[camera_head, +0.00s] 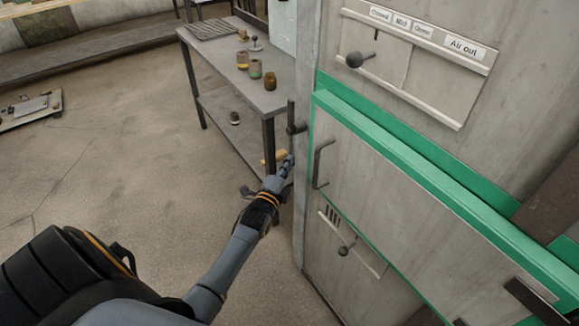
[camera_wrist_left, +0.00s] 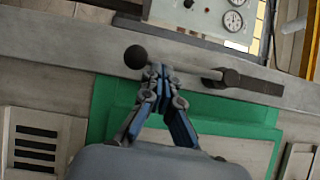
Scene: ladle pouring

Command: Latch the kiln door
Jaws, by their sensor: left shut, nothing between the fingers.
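The kiln door (camera_head: 400,190) is a grey panel with a green frame and a bar handle (camera_head: 319,165) near its left edge. Whether it is fully closed is hard to tell. A dark latch (camera_head: 291,114) sits on the grey post left of the door. In the left wrist view the latch shows as a lever with a black ball knob (camera_wrist_left: 135,57) and a dark mount (camera_wrist_left: 245,82). My left gripper (camera_head: 289,160) is shut and empty, below the latch mount. In the wrist view its fingertips (camera_wrist_left: 158,72) overlap the lever beside the knob; contact is unclear. My right gripper is not in view.
A metal table (camera_head: 215,60) with several small jars stands behind, left of the kiln. A sliding air-out control (camera_head: 355,60) is above the door, and a lower knob (camera_head: 343,250) below. The floor (camera_head: 110,150) at left is mostly open.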

